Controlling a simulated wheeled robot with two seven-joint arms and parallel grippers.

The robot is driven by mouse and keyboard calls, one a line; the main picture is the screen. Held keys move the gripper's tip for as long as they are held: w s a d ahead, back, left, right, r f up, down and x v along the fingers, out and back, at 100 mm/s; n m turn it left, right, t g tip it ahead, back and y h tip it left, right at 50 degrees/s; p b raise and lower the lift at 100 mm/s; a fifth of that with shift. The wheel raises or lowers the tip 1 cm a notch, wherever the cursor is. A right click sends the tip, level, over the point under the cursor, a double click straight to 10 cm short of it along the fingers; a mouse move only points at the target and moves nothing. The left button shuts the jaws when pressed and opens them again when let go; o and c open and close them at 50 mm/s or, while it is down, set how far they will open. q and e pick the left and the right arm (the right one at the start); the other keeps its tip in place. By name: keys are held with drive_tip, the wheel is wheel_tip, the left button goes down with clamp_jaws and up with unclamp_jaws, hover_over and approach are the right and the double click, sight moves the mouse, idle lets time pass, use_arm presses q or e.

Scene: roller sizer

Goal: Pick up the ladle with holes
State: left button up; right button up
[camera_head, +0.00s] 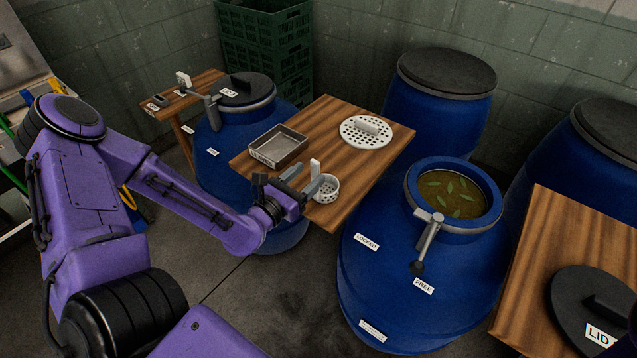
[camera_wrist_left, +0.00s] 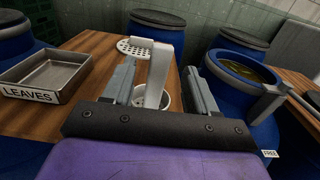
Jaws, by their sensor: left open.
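The white ladle with holes (camera_head: 327,190) stands at the front edge of the wooden table, its handle (camera_head: 315,168) pointing up. My left gripper (camera_head: 302,178) is at the ladle, with its fingers open. In the left wrist view, the white ladle handle (camera_wrist_left: 157,80) rises between the two open fingers, with gaps on both sides. The ladle's bowl (camera_wrist_left: 167,99) shows low between the fingers, partly hidden by the gripper. My right gripper is in neither view.
A metal tray labelled LEAVES (camera_wrist_left: 48,75) sits left of the ladle. A white perforated disc (camera_head: 366,131) lies further back on the table (camera_head: 325,122). An open blue barrel (camera_head: 400,250) with leaves in liquid and a lever stands to the right. Closed barrels stand behind.

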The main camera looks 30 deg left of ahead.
sight(314, 171)
use_arm(q)
drive_tip(key=w, duration=0.6)
drive_tip(key=shift+w+d+f, duration=0.15)
drive_tip(key=shift+d+f, duration=0.05)
drive_tip(key=shift+f, duration=0.1)
drive_tip(key=c, duration=1.1)
drive_tip(key=shift+o, duration=0.2)
drive_tip(key=shift+r, duration=0.1)
